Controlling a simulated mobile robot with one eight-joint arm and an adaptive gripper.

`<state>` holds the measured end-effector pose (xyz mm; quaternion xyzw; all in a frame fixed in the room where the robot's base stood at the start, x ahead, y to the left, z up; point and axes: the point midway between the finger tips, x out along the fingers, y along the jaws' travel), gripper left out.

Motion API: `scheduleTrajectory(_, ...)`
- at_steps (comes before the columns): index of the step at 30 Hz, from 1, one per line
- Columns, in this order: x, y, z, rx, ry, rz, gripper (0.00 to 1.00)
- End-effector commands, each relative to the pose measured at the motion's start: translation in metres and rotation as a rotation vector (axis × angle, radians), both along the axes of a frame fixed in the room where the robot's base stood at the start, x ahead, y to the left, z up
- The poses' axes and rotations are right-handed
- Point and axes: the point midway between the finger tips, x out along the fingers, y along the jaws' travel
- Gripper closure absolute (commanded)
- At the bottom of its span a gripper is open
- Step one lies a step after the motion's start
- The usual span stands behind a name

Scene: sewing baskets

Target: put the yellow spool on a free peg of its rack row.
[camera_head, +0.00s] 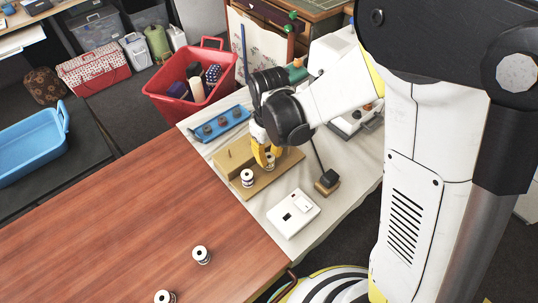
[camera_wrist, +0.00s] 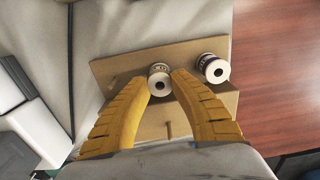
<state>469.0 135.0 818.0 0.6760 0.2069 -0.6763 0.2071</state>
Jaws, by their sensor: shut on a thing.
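My gripper (camera_head: 266,160) has its yellow fingers down over the wooden rack (camera_head: 262,186). In the wrist view, my gripper (camera_wrist: 164,76) is shut on a white-ended spool (camera_wrist: 159,82) with a dark band; no yellow shows on it. This spool is at the rack's front step; I cannot tell whether it is seated on a peg. A second, similar spool (camera_wrist: 212,68) stands beside it on the same row, apart from my fingers; it shows in the head view (camera_head: 247,177). A bare peg (camera_wrist: 168,130) stands on the other step.
Two more white-ended spools (camera_head: 201,255) (camera_head: 165,297) stand on the brown table (camera_head: 130,220). A white box (camera_head: 293,213) and a dark lamp-like stand (camera_head: 327,181) are right of the rack. A blue tray (camera_head: 219,124) lies behind it.

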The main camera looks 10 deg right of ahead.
Motion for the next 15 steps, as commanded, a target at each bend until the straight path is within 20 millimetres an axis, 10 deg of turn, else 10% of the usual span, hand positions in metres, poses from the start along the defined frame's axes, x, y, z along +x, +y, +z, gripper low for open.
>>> scheduleTrajectory(11,0.0,0.0,-0.0091,0.0,0.0,0.0,1.0)
scheduleTrajectory(12,0.0,0.0,-0.0084,0.0,0.0,0.0,0.62)
scheduleTrajectory(15,0.0,0.0,-0.0081,0.0,0.0,0.0,0.52)
